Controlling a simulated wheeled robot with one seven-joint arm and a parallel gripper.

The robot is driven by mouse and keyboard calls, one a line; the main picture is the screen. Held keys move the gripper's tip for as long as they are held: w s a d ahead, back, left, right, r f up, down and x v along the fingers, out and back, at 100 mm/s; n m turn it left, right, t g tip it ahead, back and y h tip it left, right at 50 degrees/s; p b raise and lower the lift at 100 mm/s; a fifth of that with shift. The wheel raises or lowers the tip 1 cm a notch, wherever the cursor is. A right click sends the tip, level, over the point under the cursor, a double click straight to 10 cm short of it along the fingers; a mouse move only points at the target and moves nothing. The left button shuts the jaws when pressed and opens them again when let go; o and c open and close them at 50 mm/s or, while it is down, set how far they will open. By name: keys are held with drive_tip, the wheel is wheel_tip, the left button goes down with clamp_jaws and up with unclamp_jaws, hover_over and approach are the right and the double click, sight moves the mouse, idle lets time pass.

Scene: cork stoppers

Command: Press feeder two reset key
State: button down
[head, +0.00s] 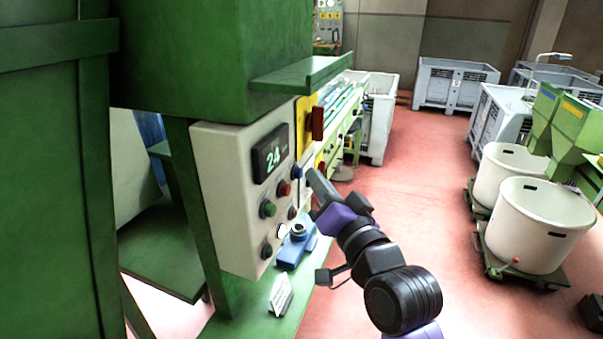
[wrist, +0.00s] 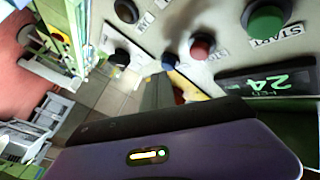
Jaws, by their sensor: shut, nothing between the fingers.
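A cream control panel (head: 232,163) carries a display (head: 270,155) reading 24. Below the display are a green button (head: 268,208), a red button (head: 284,188), a blue button (head: 297,172) and several dark knobs. In the wrist view the label START stands beside the green button (wrist: 265,20), with the red button (wrist: 202,48) and blue button (wrist: 170,62) farther along. I cannot read which one is the feeder two reset key. My gripper (head: 311,174) is shut and empty, near the panel's right side. In the wrist view its fingertips (wrist: 157,82) appear close to the blue button; contact is unclear.
A blue device (head: 294,250) and a white card (head: 281,292) rest on the green ledge below the panel. A green shelf (head: 302,74) juts out above. White tubs (head: 535,225) stand at right; the red floor between is clear.

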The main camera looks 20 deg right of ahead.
drive_tip(key=shift+w+a, duration=0.25)
drive_tip(key=shift+a, duration=0.1)
idle(0.6)
idle(0.3)
drive_tip(key=shift+s+d, duration=0.5)
drive_tip(key=shift+d, duration=0.2)
drive_tip(key=shift+s+d, duration=0.75)
drive_tip(key=shift+d, duration=0.25)
drive_tip(key=shift+s+d, duration=0.75)
drive_tip(key=shift+d, duration=0.25)
drive_tip(key=shift+r, duration=0.1)
